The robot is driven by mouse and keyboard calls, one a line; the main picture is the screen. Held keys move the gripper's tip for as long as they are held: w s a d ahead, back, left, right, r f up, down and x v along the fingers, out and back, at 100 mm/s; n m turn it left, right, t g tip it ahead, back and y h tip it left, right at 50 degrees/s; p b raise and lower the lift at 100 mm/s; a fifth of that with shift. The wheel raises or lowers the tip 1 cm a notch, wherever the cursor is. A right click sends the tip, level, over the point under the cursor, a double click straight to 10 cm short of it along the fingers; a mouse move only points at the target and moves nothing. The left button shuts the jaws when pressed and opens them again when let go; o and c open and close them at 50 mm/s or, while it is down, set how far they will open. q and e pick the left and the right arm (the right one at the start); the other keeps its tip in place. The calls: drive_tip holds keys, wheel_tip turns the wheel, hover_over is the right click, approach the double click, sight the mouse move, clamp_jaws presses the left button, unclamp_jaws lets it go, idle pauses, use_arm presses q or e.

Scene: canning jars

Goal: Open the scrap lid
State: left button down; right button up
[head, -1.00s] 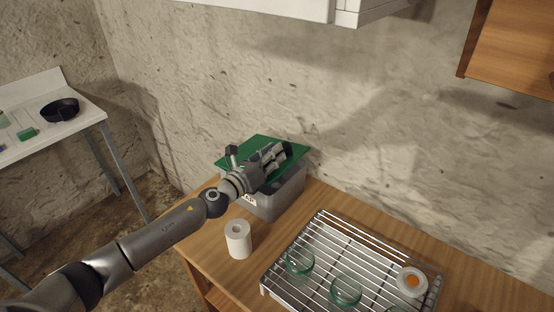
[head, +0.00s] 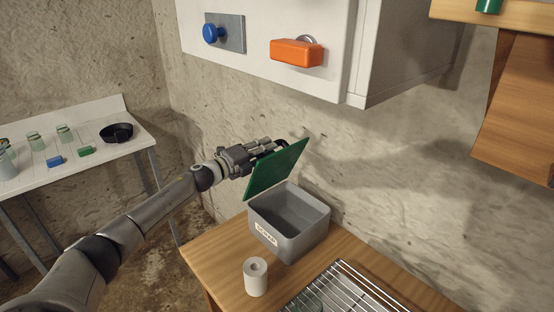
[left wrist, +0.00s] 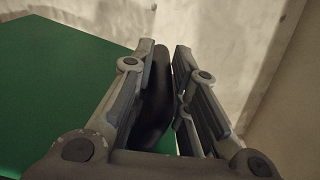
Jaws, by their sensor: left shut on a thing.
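The grey scrap bin (head: 292,243) stands on the wooden counter with a label on its front, and its inside shows open and looks empty. Its green lid (head: 275,170) is tilted up steeply above the bin's left and back part. My left gripper (head: 268,147) is at the lid's upper edge, shut on a dark handle. In the left wrist view, the dark curved handle (left wrist: 156,100) lies between the fingers, with the green lid (left wrist: 60,85) to the left. My right gripper is not in view.
A white roll (head: 256,277) stands in front of the bin. A wire rack (head: 345,290) lies on the counter at the right. A white cabinet (head: 265,20) with an orange block (head: 297,53) hangs above. A white side table (head: 85,165) is at the left.

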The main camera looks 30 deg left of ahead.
use_arm(q)
drive_tip(key=shift+w+a+r+n+b, duration=0.1)
drive_tip(key=shift+w+a+n, duration=0.25)
drive_tip(key=shift+a+n, duration=0.35)
drive_tip(key=shift+w+a+r+n+b, duration=0.15)
drive_tip(key=shift+w+a+n, duration=0.2)
drive_tip(key=shift+a, duration=0.7)
drive_tip(key=shift+w+a+f+n+b, duration=0.1)
drive_tip(key=shift+w+a+n, duration=0.2)
drive_tip(key=shift+a+n, duration=0.4)
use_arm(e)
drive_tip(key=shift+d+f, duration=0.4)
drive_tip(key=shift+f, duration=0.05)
use_arm(q)
drive_tip(key=shift+a, duration=0.2)
drive_tip(key=c, duration=1.4)
unclamp_jaws()
drive_tip(key=shift+o, duration=0.4)
drive_tip(key=shift+s+d, duration=0.1)
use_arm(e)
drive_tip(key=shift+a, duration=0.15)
